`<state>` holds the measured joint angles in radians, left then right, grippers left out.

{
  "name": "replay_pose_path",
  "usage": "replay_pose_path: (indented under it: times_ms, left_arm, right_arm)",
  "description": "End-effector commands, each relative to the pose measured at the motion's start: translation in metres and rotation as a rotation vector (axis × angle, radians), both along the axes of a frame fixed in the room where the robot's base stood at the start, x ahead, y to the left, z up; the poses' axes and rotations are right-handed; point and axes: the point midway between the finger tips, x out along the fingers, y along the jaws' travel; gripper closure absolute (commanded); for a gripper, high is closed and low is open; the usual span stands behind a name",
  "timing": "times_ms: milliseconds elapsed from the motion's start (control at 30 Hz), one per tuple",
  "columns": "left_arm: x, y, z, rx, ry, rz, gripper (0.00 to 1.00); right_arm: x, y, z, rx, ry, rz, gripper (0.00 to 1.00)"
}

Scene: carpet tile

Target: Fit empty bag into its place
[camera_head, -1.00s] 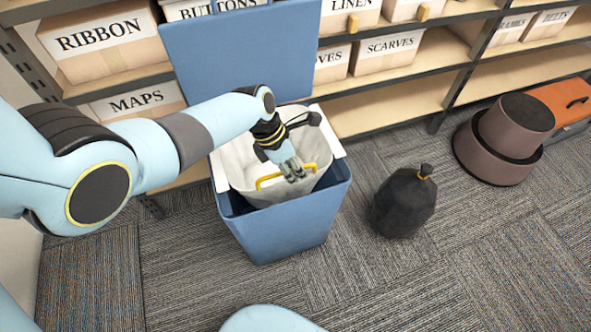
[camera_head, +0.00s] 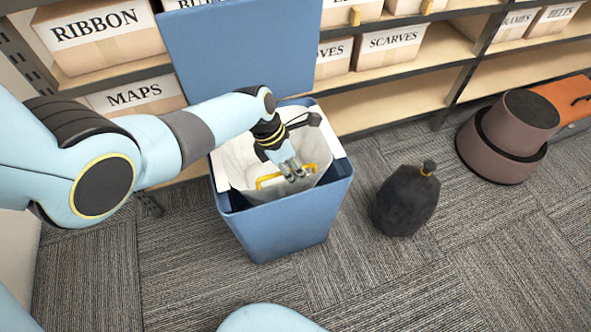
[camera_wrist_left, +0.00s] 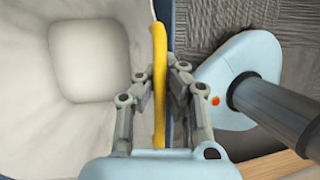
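The empty bag (camera_head: 238,160) is pale and open-mouthed. It sits inside the blue bin (camera_head: 283,233), with a yellow handle on its near side and a dark piece at its far right rim. My left gripper (camera_head: 296,173) reaches down over the bin at the yellow handle. In the left wrist view the gripper (camera_wrist_left: 162,72) has its fingers closed in on both sides of the handle, with the bag's hollow inside (camera_wrist_left: 88,60) to the left. The bin's blue wall is partly hidden behind the fingers. My right gripper is not in view.
The bin's blue lid (camera_head: 243,50) stands open at the back. A dark tied bag (camera_head: 407,203) stands on the carpet to the right. Round brown boxes (camera_head: 508,140) and an orange case (camera_head: 566,98) lie farther right. Shelves with labelled boxes (camera_head: 104,42) run behind.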

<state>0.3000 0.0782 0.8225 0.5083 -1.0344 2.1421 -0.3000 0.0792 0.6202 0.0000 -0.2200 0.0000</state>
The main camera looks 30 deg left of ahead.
Motion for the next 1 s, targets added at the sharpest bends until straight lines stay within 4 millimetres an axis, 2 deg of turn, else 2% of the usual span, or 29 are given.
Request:
replay_pose_path:
  times_ms: [500, 1000]
  left_arm:
    - [0.001, 0.002, -0.014, 0.0, -0.001, 0.0, 1.0]
    - [0.001, 0.002, -0.015, 0.0, -0.001, 0.0, 1.0]
  right_arm:
    - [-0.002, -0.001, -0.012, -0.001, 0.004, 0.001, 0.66]
    - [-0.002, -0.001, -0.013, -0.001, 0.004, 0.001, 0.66]
